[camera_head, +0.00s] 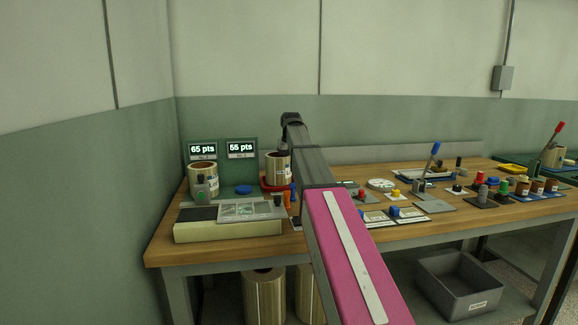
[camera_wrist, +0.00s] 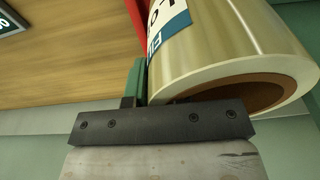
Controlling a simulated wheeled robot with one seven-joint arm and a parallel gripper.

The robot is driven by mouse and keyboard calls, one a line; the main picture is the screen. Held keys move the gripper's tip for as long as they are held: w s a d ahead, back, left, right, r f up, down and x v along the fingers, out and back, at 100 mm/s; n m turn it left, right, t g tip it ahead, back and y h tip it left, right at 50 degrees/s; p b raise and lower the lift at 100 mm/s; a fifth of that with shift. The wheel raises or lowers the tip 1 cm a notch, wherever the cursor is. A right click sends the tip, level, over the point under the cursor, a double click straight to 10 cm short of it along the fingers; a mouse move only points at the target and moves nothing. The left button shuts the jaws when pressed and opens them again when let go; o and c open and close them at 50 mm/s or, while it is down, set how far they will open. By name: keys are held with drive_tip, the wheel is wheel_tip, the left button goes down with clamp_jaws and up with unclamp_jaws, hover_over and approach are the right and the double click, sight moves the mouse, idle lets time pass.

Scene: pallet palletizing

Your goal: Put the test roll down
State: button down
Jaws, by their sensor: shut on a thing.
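The test roll (camera_head: 277,169), a pale tan film roll with a white and blue label, hangs under my arm's end at the left part of the bench. In the wrist view the roll (camera_wrist: 225,45) fills the upper right, tilted in the picture, its brown core open towards me. My gripper (camera_head: 283,150) is shut on the roll at its upper edge; in the wrist view a dark bar of the gripper (camera_wrist: 150,125) crosses in front, and the fingertips are mostly hidden. A red tray (camera_head: 268,186) shows by the roll's lower part; whether they touch is unclear.
A second roll (camera_head: 202,177) stands left, beneath a "65 pts" display (camera_head: 203,150); a "55 pts" display (camera_head: 241,149) stands beside it. A cream device (camera_head: 228,230) lies in front. Lever fixtures (camera_head: 425,187) and small parts crowd the right. A grey bin (camera_head: 460,285) sits below.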

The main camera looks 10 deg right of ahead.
drive_tip(key=shift+f, duration=0.6)
drive_tip(key=shift+f, duration=0.1)
drive_tip(key=c, duration=1.1)
unclamp_jaws()
drive_tip(key=r, duration=0.4)
drive_tip(key=s+r, duration=0.1)
drive_tip(key=r, duration=0.7)
drive_tip(key=shift+s, duration=0.4)
